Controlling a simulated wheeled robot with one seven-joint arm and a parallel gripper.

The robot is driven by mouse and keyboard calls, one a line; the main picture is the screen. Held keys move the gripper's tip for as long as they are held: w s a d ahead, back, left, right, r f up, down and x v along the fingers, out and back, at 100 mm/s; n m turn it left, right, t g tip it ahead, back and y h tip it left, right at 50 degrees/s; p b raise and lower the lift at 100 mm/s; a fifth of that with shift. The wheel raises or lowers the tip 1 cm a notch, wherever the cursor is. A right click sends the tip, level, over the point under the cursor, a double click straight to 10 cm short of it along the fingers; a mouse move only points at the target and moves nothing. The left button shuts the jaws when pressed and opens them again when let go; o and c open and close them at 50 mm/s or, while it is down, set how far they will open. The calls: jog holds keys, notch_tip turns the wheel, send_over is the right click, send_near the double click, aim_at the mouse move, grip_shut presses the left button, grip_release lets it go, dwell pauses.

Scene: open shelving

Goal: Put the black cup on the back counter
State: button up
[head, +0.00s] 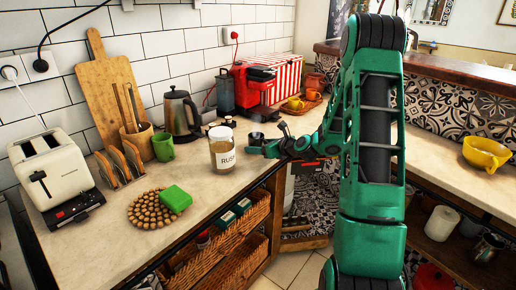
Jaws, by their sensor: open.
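A small black cup (257,138) stands on the pale counter (120,200) along the white tiled wall, near its front edge and right of a glass jar. My green arm comes in from the right, and my gripper (258,149) is low over the counter's edge, right at the cup. The gripper is open. Its fingers overlap the cup's lower part in the picture; I cannot tell whether they touch it.
A labelled jar (222,149) stands close left of the gripper. A red coffee machine (254,88), kettle (181,114), green mug (163,147), toaster (55,175) and beaded trivet (152,209) line the counter.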

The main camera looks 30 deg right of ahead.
jog(key=v, duration=1.2)
jog(key=s+a+f+n+g, duration=0.1)
jog(key=s+a+n+g, duration=0.65)
jog(key=s+n, duration=0.65)
jog(key=s+a+r+n+g+h, duration=0.1)
jog(key=s+r+n+g, duration=0.1)
jog(key=s+n, duration=0.5)
jog(key=s+a+r+n+g, duration=0.1)
jog(key=s+r+n+g, duration=0.2)
jog(key=s, duration=1.1)
jog(key=n, duration=0.3)
jog(key=shift+s+n+g+h, duration=0.25)
jog(key=shift+n+g+h, duration=0.1)
jog(key=shift+n+h, duration=0.05)
jog(key=shift+r, duration=0.1)
